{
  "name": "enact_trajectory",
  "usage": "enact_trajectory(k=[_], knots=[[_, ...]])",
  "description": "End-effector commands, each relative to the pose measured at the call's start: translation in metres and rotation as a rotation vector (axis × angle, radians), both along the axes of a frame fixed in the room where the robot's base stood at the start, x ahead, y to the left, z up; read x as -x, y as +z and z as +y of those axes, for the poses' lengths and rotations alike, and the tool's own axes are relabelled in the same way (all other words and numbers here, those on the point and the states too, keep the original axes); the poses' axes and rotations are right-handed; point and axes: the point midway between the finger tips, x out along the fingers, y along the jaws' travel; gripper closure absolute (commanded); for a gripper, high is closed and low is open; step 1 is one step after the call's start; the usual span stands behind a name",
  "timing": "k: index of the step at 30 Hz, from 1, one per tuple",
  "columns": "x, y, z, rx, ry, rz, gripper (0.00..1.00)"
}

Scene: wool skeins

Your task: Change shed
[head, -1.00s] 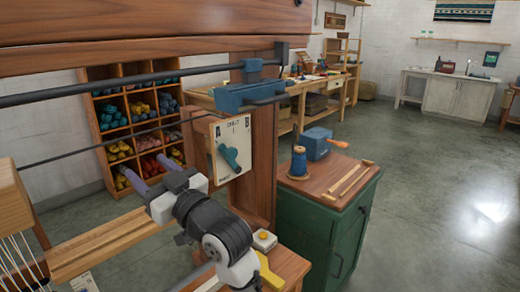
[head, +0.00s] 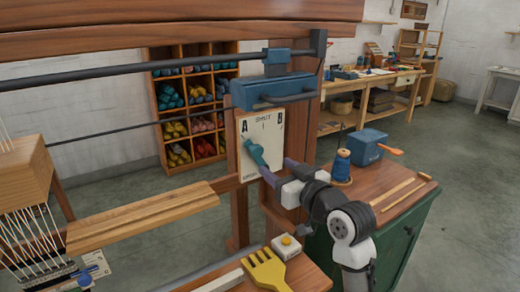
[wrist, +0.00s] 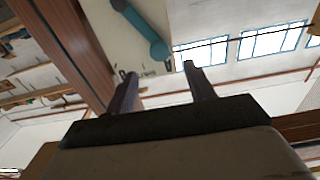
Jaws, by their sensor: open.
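The shed lever (head: 256,153) is a teal handle on a cream panel (head: 268,128) marked A and B. It slants, with its upper end toward the A side. My gripper (head: 277,169) is just right of and below the lever's lower end, and its two purple fingers are apart. In the wrist view, the lever (wrist: 142,28) lies beyond the fingers of my gripper (wrist: 160,85), with nothing between them. I cannot tell from the head view whether a finger touches the lever.
A blue housing (head: 273,91) sits above the panel on the wooden loom frame. A yellow comb-like tool (head: 268,270) lies below on the bench. A green cabinet (head: 398,235) with a blue thread cone (head: 342,167) stands to the right. Open floor lies beyond.

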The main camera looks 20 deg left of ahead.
Motion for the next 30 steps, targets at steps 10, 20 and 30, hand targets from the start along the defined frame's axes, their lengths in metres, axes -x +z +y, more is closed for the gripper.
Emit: enact_trajectory(k=[10,20,30], knots=[[-0.045,0.003,0.058,0.002,0.001,0.0,0.46],[-0.063,0.001,0.081,0.001,-0.001,-0.001,0.46],[-0.063,0.0,0.081,0.0,-0.001,-0.001,0.57]])
